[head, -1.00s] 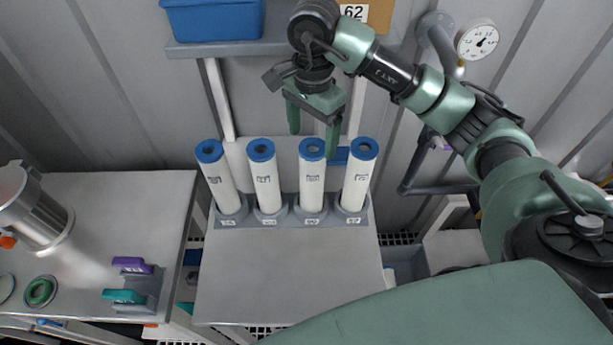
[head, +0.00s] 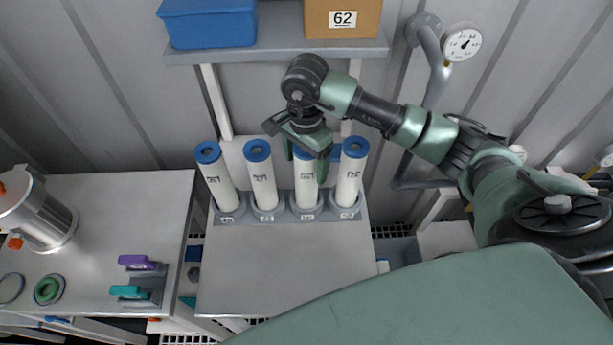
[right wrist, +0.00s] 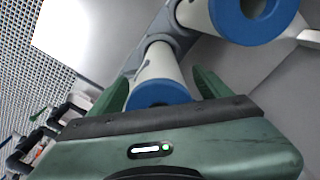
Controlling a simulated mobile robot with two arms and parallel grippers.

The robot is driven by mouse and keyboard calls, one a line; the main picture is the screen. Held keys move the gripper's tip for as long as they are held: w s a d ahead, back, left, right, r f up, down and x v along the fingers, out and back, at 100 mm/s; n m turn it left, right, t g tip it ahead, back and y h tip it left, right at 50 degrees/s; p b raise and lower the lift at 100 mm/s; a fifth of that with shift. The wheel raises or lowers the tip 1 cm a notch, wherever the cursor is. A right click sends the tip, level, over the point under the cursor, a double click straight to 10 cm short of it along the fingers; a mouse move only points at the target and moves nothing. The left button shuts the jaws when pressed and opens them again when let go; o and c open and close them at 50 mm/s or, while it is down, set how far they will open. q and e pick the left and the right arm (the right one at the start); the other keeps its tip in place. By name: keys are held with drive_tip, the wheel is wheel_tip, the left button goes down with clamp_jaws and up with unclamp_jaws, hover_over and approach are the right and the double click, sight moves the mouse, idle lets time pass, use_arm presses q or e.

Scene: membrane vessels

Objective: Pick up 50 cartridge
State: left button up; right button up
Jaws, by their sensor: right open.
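Four white cartridges with blue caps stand in a grey rack (head: 288,216) on the bench. The third from the left (head: 305,190) seems to carry the small label 50, hard to read. My right gripper (head: 306,166) is open, pointing down over the top of this third cartridge, with its green fingers on either side. In the right wrist view the blue cap of this cartridge (right wrist: 160,94) lies between the two open fingers (right wrist: 160,88), with no clear contact. The gripper hides most of its cap in the head view. My left gripper is not in view.
The fourth cartridge (head: 350,175) stands close to the right finger; the second (head: 262,178) is on the left. The bench front (head: 280,270) is clear.

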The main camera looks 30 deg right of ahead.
clamp_jaws()
